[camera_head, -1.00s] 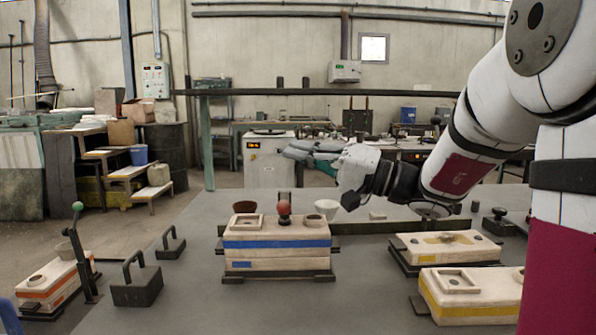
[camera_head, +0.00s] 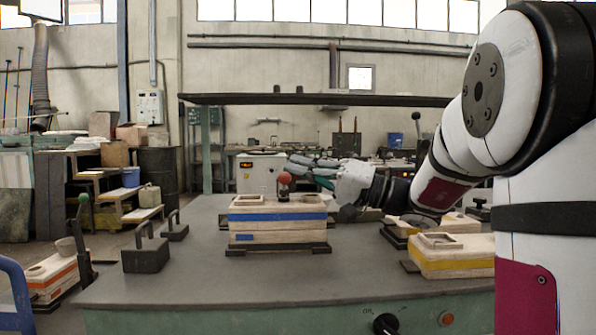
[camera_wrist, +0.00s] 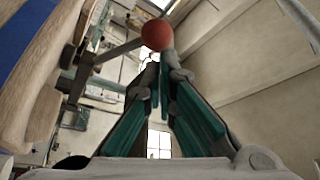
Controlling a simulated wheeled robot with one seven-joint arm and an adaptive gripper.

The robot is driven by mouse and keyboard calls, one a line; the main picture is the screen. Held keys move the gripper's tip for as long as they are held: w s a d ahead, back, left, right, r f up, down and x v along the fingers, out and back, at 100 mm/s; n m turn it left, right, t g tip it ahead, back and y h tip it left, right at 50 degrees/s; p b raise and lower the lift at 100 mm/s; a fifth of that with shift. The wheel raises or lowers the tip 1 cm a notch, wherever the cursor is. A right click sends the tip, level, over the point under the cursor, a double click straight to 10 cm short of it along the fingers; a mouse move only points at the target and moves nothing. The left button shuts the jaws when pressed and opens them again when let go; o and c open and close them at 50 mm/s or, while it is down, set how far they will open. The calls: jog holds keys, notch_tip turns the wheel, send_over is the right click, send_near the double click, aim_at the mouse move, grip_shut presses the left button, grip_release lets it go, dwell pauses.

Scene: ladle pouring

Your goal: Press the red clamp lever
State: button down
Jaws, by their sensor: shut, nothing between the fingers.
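The red clamp lever is a red ball (camera_head: 285,178) on a short dark stem, standing on the blue-striped mould box (camera_head: 277,216) in the middle of the table. My gripper (camera_head: 291,165) is shut and empty, held level from the right. In the head view its fingertips are just above and behind the red ball. In the wrist view the red ball (camera_wrist: 157,35) is just beyond the fingertips of my gripper (camera_wrist: 157,75), with its lever arm running down to the left. I cannot tell whether the fingers touch the ball.
Yellow-striped mould boxes (camera_head: 455,262) stand at the right. A green-knobbed lever (camera_head: 84,200) stands by an orange-striped box (camera_head: 55,278) at the left. Dark handled weights (camera_head: 145,252) sit left of the middle. The table front is clear, with a knob (camera_head: 386,324) on its front panel.

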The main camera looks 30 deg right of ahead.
jog(key=shift+s+f, duration=0.1)
jog(key=shift+f, duration=0.1)
dwell(0.3)
notch_tip(320, 180, up, 4)
jog(key=w+d+p, duration=0.1)
jog(key=w+p, duration=0.1)
jog(key=w+f+p+v, duration=0.1)
jog(key=v, duration=0.9)
jog(key=shift+d+f+p, duration=0.3)
jog(key=shift+d+f, duration=0.05)
jog(key=shift+d, duration=0.05)
